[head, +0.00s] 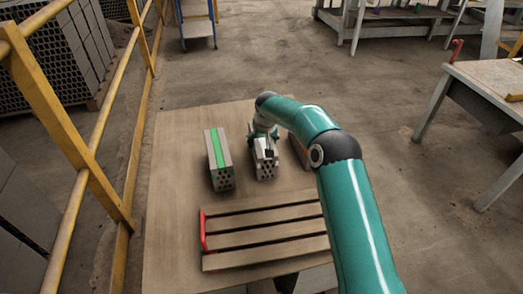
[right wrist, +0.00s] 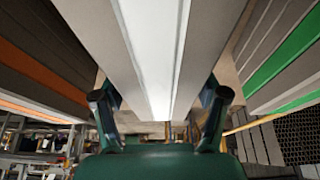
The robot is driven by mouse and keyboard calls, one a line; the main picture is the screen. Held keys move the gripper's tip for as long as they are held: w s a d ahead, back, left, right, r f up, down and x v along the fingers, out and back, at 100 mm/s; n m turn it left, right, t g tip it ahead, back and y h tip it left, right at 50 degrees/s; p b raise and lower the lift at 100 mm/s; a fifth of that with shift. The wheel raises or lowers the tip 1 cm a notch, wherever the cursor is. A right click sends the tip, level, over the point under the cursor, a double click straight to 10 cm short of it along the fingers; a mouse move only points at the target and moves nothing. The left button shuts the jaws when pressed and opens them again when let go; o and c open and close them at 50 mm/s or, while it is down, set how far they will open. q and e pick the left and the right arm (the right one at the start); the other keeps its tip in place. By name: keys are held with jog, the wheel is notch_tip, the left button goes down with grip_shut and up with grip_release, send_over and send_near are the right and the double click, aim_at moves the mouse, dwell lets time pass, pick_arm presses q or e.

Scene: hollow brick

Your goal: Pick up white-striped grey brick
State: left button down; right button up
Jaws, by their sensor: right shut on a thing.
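The white-striped grey brick (head: 264,173) is on the wooden board, its hollow end facing me; I cannot tell whether it touches the board. My right gripper (head: 265,146) is over it from above and shut on it, hiding much of its top. In the right wrist view the brick (right wrist: 155,50) with its white stripe runs between the two fingers of the gripper (right wrist: 160,106). My left gripper is not in view.
A green-striped brick (head: 218,160) stands close on the left. Another brick (head: 298,150), orange-striped in the wrist view (right wrist: 35,75), is on the right, partly behind my arm. A slatted pallet (head: 265,238) with a red end lies in front. A yellow railing (head: 100,150) runs along the left.

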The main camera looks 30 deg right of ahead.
jog(key=shift+c, duration=1.3)
jog(key=shift+w+r, duration=0.1)
jog(key=shift+r, duration=0.1)
